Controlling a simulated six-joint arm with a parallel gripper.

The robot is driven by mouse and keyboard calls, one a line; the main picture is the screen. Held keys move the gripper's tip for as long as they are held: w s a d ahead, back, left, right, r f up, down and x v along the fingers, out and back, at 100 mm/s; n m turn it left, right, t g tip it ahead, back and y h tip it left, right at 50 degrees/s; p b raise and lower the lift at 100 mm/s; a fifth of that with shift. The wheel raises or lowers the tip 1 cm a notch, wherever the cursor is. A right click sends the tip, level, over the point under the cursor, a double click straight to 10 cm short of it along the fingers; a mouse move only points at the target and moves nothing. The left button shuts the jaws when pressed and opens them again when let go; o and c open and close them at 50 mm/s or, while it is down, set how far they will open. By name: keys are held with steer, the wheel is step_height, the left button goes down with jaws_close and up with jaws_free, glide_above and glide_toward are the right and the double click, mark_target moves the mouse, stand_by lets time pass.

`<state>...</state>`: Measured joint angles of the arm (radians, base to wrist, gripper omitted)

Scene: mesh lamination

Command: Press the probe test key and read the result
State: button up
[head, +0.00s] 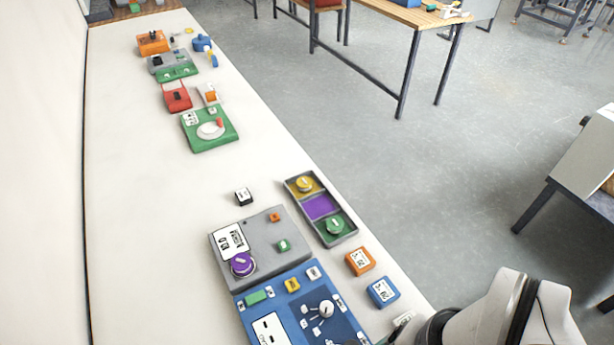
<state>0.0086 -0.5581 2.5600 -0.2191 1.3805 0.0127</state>
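A blue panel (313,290) at the bottom of the head view carries a white-pointered dial (326,309), a green block (256,297), a yellow key (292,285) and a white key (314,273). A grey panel (262,262) adjoins it behind, with a white label plate (231,242), a purple round knob (242,265), a small orange key (275,217) and a green key (283,246). The lettering is too small to read, so I cannot tell which is the probe test key or read any result. My arm enters at the bottom right; my gripper is not in view.
A grey tray (291,189) with yellow, purple and green parts stands right of the grey panel. Orange (359,261) and blue (383,292) blocks sit near the bench's right edge. A green device (208,130) and several others stand farther back. The bench's left side is clear.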

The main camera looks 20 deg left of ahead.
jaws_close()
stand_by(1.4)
